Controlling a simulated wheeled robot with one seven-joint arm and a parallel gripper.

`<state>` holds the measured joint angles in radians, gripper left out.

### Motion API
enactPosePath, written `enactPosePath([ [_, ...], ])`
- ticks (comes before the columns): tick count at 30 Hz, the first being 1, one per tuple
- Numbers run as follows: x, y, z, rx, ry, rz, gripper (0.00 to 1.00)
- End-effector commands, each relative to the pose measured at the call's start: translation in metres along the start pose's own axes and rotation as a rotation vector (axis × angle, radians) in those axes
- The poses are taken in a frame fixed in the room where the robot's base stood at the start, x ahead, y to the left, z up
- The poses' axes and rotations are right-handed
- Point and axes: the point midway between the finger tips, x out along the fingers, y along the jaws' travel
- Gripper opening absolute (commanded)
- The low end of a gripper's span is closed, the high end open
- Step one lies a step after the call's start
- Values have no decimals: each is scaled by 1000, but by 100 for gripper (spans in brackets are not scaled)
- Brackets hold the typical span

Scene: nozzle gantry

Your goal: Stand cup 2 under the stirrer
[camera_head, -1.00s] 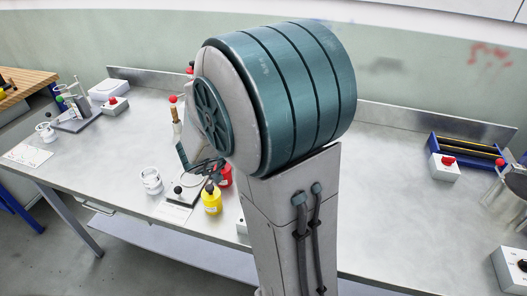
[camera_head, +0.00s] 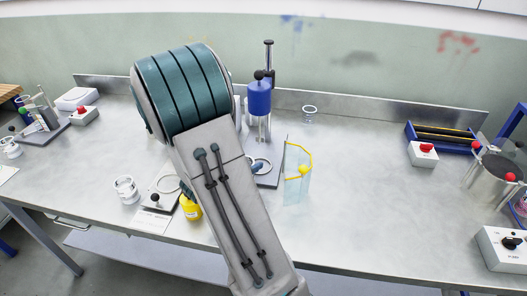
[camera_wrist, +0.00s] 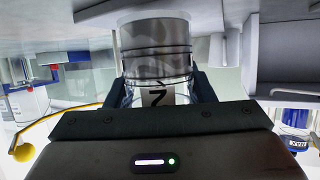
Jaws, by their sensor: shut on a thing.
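In the wrist view my gripper (camera_wrist: 160,88) is shut on a clear glass cup (camera_wrist: 155,45) with dark lines and a label that looks like a turned 2. In the head view the gripper and this cup are hidden behind my arm. The stirrer, a blue cylinder (camera_head: 260,98) on a dark post, stands at the back middle of the bench, just right of my arm. Its base (camera_head: 268,180) is partly hidden by my arm. A clear guard with a yellow frame (camera_head: 297,187) stands at the base's right side.
Another cup (camera_head: 125,190) stands left of my arm, near a yellow bottle (camera_head: 191,207). An empty glass (camera_head: 309,115) stands at the back. The bench between guard and box is clear.

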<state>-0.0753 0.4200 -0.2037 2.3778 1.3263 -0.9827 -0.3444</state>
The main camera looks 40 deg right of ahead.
Motion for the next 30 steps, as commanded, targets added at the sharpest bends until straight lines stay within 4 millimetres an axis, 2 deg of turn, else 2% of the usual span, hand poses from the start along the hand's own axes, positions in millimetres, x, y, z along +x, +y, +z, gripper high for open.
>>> enactPosePath([
  [1, 11, 2, -6, 1, 2, 5, 19],
  [4, 28, 1, -12, 0, 1, 3, 19],
  [13, 49, 0, -21, -1, 1, 1, 19],
  [19, 80, 1, -34, -1, 1, 3, 19],
  [22, 82, 0, -22, -5, 0, 0, 19],
  [30, 82, -1, -21, -2, 1, -2, 19],
])
